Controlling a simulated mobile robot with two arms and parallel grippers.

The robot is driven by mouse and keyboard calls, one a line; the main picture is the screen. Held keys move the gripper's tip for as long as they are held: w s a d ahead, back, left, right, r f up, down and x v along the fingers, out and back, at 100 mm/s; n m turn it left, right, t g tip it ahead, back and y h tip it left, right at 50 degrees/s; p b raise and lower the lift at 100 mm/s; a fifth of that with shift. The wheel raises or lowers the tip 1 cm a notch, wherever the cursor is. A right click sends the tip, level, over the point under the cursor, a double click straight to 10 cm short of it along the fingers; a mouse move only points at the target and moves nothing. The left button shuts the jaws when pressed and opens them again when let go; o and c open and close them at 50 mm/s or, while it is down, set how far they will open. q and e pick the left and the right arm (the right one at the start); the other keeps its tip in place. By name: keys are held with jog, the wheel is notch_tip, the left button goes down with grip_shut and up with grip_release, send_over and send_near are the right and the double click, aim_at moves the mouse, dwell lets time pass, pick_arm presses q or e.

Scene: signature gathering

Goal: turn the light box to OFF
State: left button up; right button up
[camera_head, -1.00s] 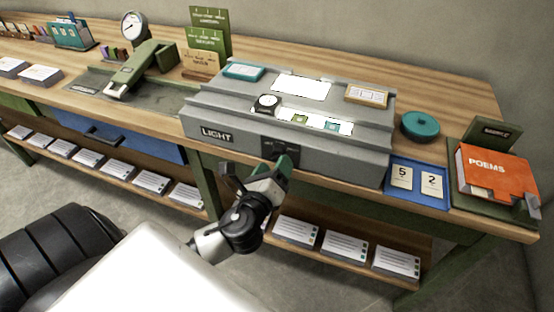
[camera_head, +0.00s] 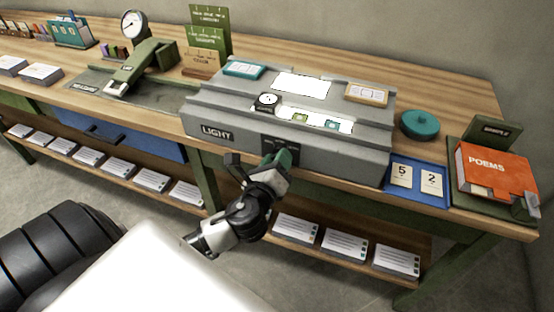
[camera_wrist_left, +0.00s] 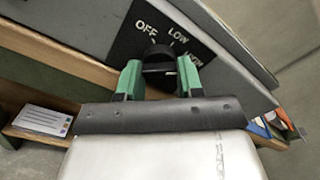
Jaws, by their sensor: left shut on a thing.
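The grey light box (camera_head: 340,146), labelled LIGHT, sits on the bench. Its white top panel (camera_head: 302,85) looks bright. A black dial plate on its front (camera_head: 285,146) reads OFF, LOW and a partly covered third word in the left wrist view (camera_wrist_left: 124,46). A dark knob (camera_wrist_left: 158,52) is on that plate, below the words. My left gripper (camera_head: 277,160) is at the plate; its green fingers (camera_wrist_left: 159,80) are either side of the knob and shut on it. The knob's exact pointing direction is unclear. My right gripper is out of view.
A blue card tray (camera_head: 418,203) and an orange POEMS book (camera_head: 497,172) are right of the box. A green press (camera_head: 140,66) stands to the left. Card stacks (camera_head: 295,228) line the lower shelf beneath my left arm.

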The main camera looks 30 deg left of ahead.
pick_arm(q)
jog(key=shift+n, duration=0.3)
jog(key=shift+r+n+p, duration=0.2)
jog(key=shift+n+p, duration=0.45)
jog(key=shift+n, duration=4.15)
jog(key=shift+r+n+p, duration=0.15)
jog(key=shift+n+p, duration=0.5)
jog(key=shift+n, duration=4.15)
jog(key=o, duration=0.9)
